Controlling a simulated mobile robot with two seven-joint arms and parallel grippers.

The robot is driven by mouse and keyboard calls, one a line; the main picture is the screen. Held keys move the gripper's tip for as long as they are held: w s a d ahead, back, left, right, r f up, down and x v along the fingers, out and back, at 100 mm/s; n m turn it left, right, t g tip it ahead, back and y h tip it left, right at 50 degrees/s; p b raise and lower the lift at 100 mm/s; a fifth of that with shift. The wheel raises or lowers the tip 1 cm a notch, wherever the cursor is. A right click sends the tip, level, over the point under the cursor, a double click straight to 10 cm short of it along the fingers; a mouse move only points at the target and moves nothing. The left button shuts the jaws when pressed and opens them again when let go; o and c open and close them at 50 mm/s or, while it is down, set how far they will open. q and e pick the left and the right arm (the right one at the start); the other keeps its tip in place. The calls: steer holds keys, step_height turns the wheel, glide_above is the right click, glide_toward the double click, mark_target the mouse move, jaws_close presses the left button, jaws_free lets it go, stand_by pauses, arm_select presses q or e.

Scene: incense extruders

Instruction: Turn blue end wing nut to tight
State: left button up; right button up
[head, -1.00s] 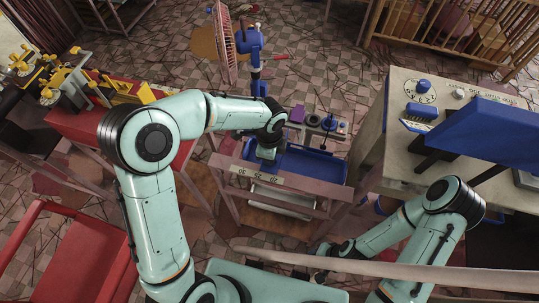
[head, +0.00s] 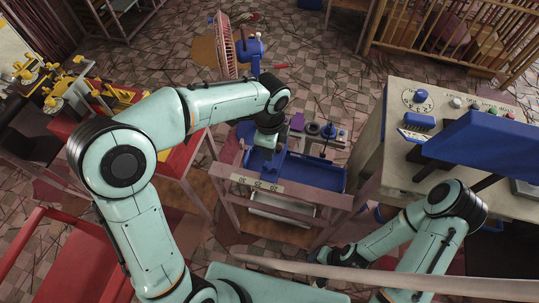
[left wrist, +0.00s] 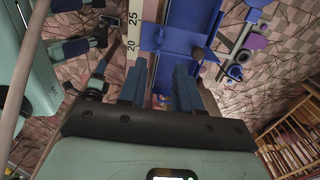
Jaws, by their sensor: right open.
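I cannot pick out the blue end wing nut for certain. A blue trough (head: 318,172) on a small cart shows below my left wrist in the head view, and its blue walls fill the top of the left wrist view (left wrist: 178,25). My left gripper (left wrist: 157,68) has its two blue fingers apart over the trough, with nothing seen held between them. In the head view the left hand hangs over the trough's left end, its fingertips hard to see. My right gripper (head: 322,258) is low at the front, open, away from the trough.
A number strip (head: 257,183) runs along the cart's front edge. Small items, including a purple block (head: 297,121), stand behind the trough. A pink fan (head: 222,45) stands behind. A pale bench (head: 395,160) is at right; yellow clamps (head: 115,97) stand on a red table at left.

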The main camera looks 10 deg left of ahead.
arm_select(q)
step_height(320, 180, up, 3)
stand_by(0.7)
